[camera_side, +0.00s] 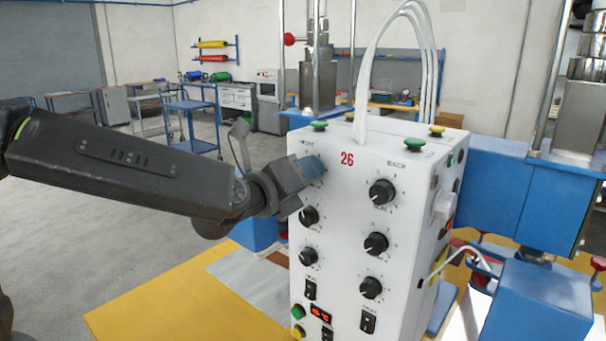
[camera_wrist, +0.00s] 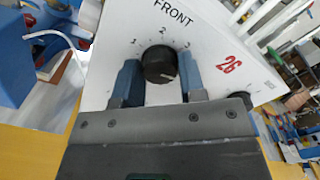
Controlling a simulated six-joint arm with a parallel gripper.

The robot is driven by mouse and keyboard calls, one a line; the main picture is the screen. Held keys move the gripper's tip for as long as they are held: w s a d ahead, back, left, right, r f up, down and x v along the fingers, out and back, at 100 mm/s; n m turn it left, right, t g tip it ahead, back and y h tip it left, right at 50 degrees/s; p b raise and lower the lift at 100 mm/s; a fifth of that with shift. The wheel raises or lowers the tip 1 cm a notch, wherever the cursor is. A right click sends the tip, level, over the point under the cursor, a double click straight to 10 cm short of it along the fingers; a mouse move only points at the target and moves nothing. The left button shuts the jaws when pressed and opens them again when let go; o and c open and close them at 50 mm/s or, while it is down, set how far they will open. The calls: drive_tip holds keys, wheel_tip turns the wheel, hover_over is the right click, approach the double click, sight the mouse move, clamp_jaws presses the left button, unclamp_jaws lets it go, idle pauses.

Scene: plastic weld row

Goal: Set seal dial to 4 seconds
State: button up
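A white control box (camera_side: 341,240) carries two columns of black dials with number marks. My gripper (camera_side: 314,167) is at the top dial of the left column and hides it in the side view. In the wrist view that black dial (camera_wrist: 159,66) sits under the word FRONT, with 1, 2 and 3 readable around it. Its white pointer line points to the lower right, past the 3. My gripper's two blue fingers (camera_wrist: 159,77) straddle the dial, one close on each side. I cannot tell whether they touch it. No seal label is readable.
The BACK column's top dial (camera_side: 382,192) stands to the right, with more dials below. Green buttons (camera_side: 319,125) stand on the box top. A red display (camera_side: 321,314) and rocker switches are low on the front. White hoses (camera_side: 364,75) rise from the top.

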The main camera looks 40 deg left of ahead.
drive_tip(key=o, duration=0.4)
drive_tip(key=shift+c, duration=0.2)
drive_tip(key=s, duration=1.4)
drive_tip(key=shift+w, duration=0.1)
drive_tip(key=s+a+f+n+g+y, duration=0.2)
drive_tip(key=a+f+n+g+y, duration=0.15)
drive_tip(key=a+n, duration=0.35)
drive_tip(key=s+a+f+n+g+h, duration=0.1)
drive_tip(key=s+f+n+g+h, duration=0.2)
drive_tip(key=n, duration=1.7)
drive_tip(key=s+f+g, duration=0.4)
drive_tip(key=s+g, duration=0.2)
drive_tip(key=shift+s+a, duration=0.2)
drive_tip(key=shift+s, duration=0.05)
